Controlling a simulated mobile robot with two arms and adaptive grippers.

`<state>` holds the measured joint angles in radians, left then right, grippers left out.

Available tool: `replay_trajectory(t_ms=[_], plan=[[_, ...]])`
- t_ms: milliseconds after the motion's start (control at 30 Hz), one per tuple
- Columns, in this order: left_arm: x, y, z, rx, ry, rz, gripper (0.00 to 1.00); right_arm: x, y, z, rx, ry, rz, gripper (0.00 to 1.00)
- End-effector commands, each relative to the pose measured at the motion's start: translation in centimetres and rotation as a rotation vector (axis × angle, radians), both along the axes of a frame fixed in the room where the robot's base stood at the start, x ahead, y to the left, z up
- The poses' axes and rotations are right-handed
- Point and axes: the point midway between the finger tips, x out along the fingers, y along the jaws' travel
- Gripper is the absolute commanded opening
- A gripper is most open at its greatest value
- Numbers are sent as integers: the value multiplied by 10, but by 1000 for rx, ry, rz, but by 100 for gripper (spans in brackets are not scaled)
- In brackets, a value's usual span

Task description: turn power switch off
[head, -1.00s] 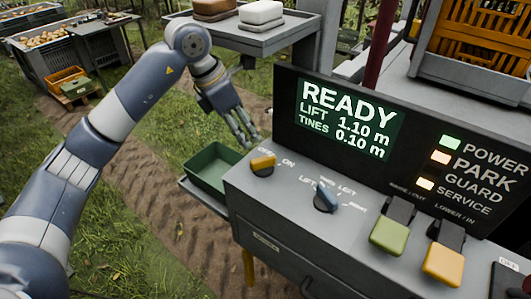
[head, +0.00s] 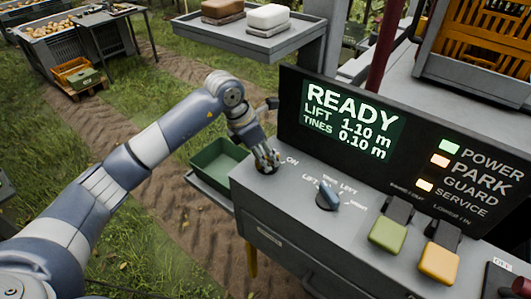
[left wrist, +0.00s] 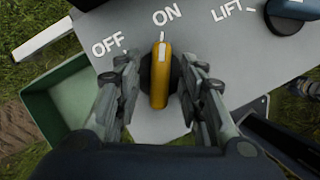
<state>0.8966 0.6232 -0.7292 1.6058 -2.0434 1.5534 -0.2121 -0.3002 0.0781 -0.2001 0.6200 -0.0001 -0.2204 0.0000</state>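The power switch is a yellow rotary knob (left wrist: 160,80) on the grey console, and its white mark points at the ON label (left wrist: 167,14). The OFF label (left wrist: 109,46) is to its left. My left gripper (left wrist: 161,66) is open, with one finger on each side of the knob and a gap showing between fingers and knob. In the head view my left gripper (head: 267,160) is low over the console's left end and mostly hides the knob. The display (head: 351,120) reads READY, and the green light (head: 450,147) beside POWER is lit. My right gripper is not in view.
The blue lift selector (head: 328,195) is just right of the power switch. Green (head: 388,235) and yellow (head: 438,263) levers stand further right. A green bin (head: 217,164) sits left of the console. The upright display panel rises behind the controls.

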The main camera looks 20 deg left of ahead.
Motion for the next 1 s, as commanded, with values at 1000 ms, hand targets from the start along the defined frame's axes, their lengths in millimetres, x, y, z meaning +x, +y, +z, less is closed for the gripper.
replay_trajectory(t_ms=[1000], plan=[[0, -2, -2, -1, -6, 286, 0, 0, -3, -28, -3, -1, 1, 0]])
